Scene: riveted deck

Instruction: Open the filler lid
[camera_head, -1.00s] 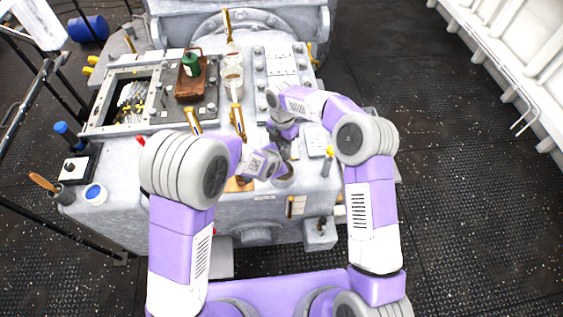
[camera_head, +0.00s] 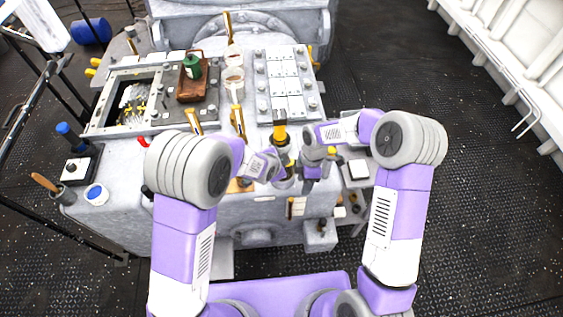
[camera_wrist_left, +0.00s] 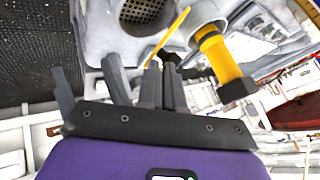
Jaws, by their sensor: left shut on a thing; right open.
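My left gripper (camera_wrist_left: 166,68) is shut at the end of a thin yellow strip (camera_wrist_left: 168,36), which looks like the filler lid seen edge-on; the exact grip is partly hidden by the fingers. Beside it, a round opening with a perforated strainer (camera_wrist_left: 146,11) shows uncovered in the left wrist view. In the head view my left gripper (camera_head: 285,172) is at the machine's front edge, where the lid is hard to make out. My right gripper (camera_head: 309,183) is open, just to the right of the left one; its fingertips are small and hard to separate.
A yellow post with a black end (camera_wrist_left: 218,56) stands close beside the left fingers; it also shows in the head view (camera_head: 280,132). Amber levers (camera_head: 237,120), a brown tray (camera_head: 197,88) with a green can, and a bolted plate (camera_head: 285,85) lie behind.

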